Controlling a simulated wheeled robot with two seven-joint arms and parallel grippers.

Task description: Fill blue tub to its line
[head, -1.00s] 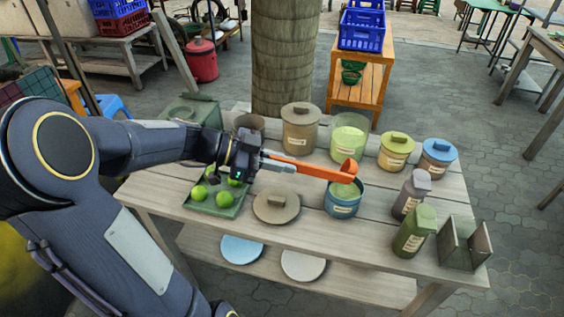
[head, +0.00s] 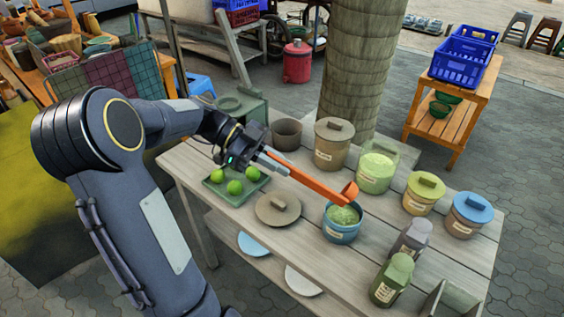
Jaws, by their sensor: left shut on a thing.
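The blue tub (head: 341,231) stands open on the wooden table, with a pale label. Grainy green stuff (head: 344,214) fills much of what shows inside it; I cannot make out a line. My left gripper (head: 268,158) is shut on the handle of an orange scoop (head: 312,185). The scoop's cup (head: 350,193) is tilted just above the tub's back rim; whether it holds anything is unclear. A clear green jar (head: 376,172) of pale green stuff stands open behind the tub. My right gripper is out of view.
A brown lid (head: 278,209) lies left of the tub, near a green tray (head: 224,194) with several green balls. A brown lidded jar (head: 331,146), yellow jar (head: 423,194), blue-lidded jar (head: 470,214), grey bottle (head: 411,240) and green bottle (head: 392,279) crowd the back and right.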

